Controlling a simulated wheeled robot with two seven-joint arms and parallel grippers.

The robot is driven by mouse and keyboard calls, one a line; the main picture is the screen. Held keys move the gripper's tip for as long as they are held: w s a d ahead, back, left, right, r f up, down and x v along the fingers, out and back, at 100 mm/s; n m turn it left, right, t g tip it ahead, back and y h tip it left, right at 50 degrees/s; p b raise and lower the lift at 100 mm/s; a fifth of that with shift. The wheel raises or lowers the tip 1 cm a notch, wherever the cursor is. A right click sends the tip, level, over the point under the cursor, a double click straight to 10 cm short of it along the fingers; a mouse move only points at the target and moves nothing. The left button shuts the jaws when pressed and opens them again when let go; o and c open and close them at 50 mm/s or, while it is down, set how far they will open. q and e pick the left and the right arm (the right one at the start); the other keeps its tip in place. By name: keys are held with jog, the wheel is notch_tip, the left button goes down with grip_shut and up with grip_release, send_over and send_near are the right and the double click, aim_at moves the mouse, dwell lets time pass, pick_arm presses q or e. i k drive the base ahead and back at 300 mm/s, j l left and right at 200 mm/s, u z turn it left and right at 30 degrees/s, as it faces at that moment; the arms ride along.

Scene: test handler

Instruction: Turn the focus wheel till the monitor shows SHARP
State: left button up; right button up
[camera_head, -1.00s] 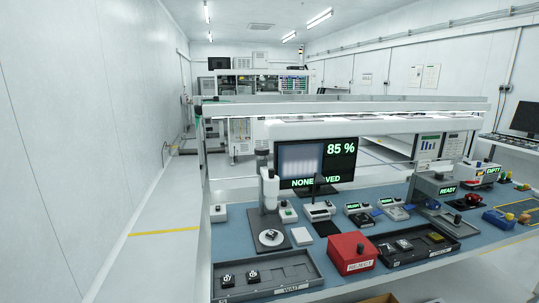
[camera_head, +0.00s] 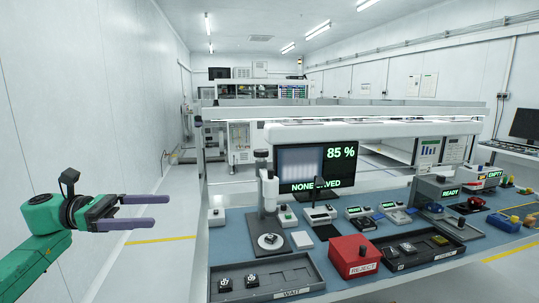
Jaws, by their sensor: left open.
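The monitor (camera_head: 341,170) stands at the back of the bench and shows a blurred striped picture, "85 %" and a line starting "NONE" that the stand in front partly covers. The white microscope (camera_head: 267,190) stands left of it, with a small dark part on the round stage (camera_head: 271,241) under it. I cannot make out the focus wheel at this size. My left gripper (camera_head: 146,211) is open and empty, left of the bench and well apart from the microscope, its fingers pointing right. My right gripper is not in view.
A dark WAIT tray (camera_head: 305,285) with two small parts lies at the front left of the bench. A red REJECT box (camera_head: 352,256) stands right of it, beside another dark tray (camera_head: 462,247). Small labelled devices line the back. The floor left of the bench is clear.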

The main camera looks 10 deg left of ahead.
aim_at(261, 153)
jog(key=i, duration=1.5)
